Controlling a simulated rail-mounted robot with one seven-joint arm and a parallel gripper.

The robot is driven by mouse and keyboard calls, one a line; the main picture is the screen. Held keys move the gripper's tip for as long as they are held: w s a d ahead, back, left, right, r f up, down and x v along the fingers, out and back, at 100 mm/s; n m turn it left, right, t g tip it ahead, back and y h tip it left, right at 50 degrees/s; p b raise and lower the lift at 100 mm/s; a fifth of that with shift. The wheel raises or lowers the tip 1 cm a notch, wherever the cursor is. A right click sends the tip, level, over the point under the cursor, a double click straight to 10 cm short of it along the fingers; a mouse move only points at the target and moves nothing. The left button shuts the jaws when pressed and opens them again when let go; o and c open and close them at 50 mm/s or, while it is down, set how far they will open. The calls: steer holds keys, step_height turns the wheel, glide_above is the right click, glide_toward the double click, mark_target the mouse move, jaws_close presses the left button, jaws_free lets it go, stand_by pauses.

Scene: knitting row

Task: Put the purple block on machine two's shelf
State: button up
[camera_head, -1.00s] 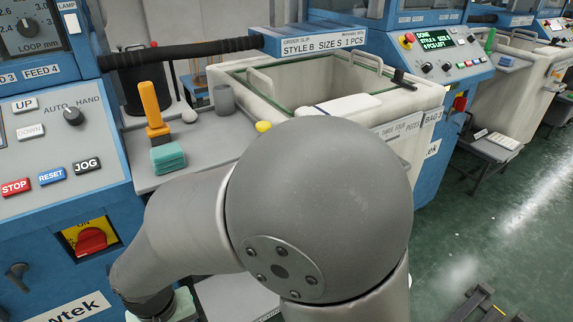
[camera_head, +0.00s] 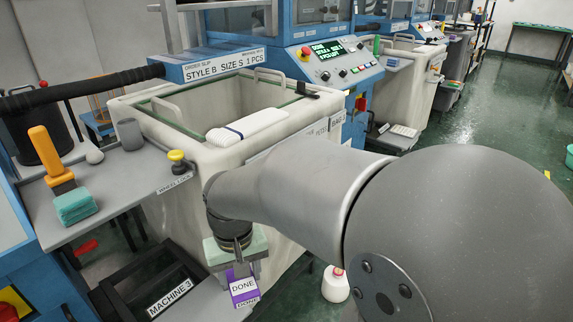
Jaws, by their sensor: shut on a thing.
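The purple block (camera_head: 243,290) carries white DONE labels. It hangs at my gripper (camera_head: 242,268), which is shut on it and points down. The fingertips are small and partly hidden. I see no label for machine two; a small shelf (camera_head: 402,131) with a pale item stands farther back at right.
A white bottle (camera_head: 335,286) stands right of the block. Green floor is open at right.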

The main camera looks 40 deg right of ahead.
steer(key=w+d+r+m, duration=0.1)
steer(key=w+d+r, duration=0.1)
steer(key=d, duration=0.8)
steer(key=w+d+r+m, duration=0.1)
steer(key=d+r, duration=0.3)
steer(key=d, duration=0.7)
steer(key=w+d+r+m, duration=0.2)
steer(key=d+r+m, duration=0.1)
steer(key=d, duration=0.7)
steer(key=shift+w+d+r, duration=0.15)
steer(key=shift+w+d, duration=0.2)
